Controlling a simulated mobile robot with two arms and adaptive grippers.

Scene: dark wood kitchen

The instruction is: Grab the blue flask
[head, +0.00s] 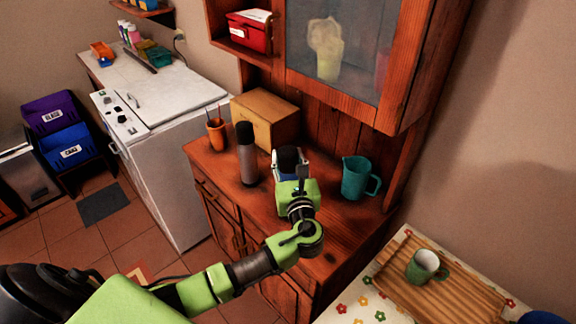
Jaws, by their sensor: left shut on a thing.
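My left gripper (291,172) is over the wooden counter, shut on the blue flask (288,156). Only the flask's dark top and a little blue and white at its side show; my gripper and wrist hide the rest. I cannot tell whether its base touches the counter. A grey flask with a black cap (248,163) stands upright just left of my left gripper, apart from it. My right gripper is not in view.
A teal jug (357,179) stands to the right on the counter (340,222). A wooden box (265,120) and an orange cup (216,135) are behind and left. A glass-fronted cabinet (334,62) hangs above. A green mug (422,266) sits on a slatted tray at lower right.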

